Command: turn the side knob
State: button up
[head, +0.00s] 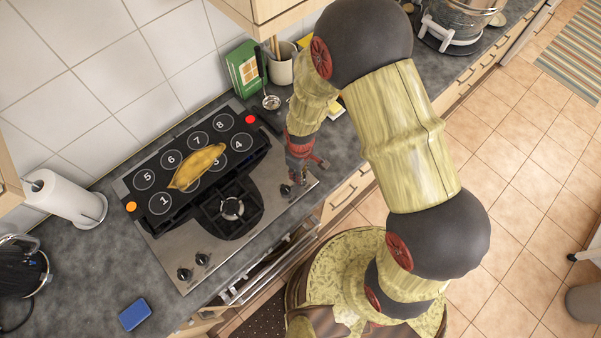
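A steel stove (180,255) is set in the grey counter. A dark knob (286,190) sits near its right end, just below my gripper. Two more dark knobs, one (184,273) and another (202,258), sit near its lower left corner. My red and dark gripper (303,172) points down over the right end of the stove, close to the right knob. I cannot tell whether it touches the knob. The fingers are small and partly overlap, so their opening is unclear. The gripper and arm may hide part of that corner.
A black panel with numbered circles (145,180) lies over the burners, with a yellow item (197,166) on it. One burner (231,208) is bare. A green box (243,70), a ladle (270,102) and a utensil pot (281,70) stand behind. A blue sponge (134,314) lies lower left.

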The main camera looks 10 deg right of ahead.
jog(key=m+b, duration=0.1)
jog(key=m, duration=0.4)
jog(key=shift+m, duration=0.3)
jog(key=m+b, duration=0.1)
jog(key=m, duration=0.4)
jog(key=shift+m, duration=0.3)
jog(key=m+b, duration=0.1)
jog(key=m, duration=0.4)
jog(key=shift+m+b, duration=0.4)
jog(key=shift+m, duration=2)
jog(key=o, duration=1.2)
jog(key=shift+c, duration=0.2)
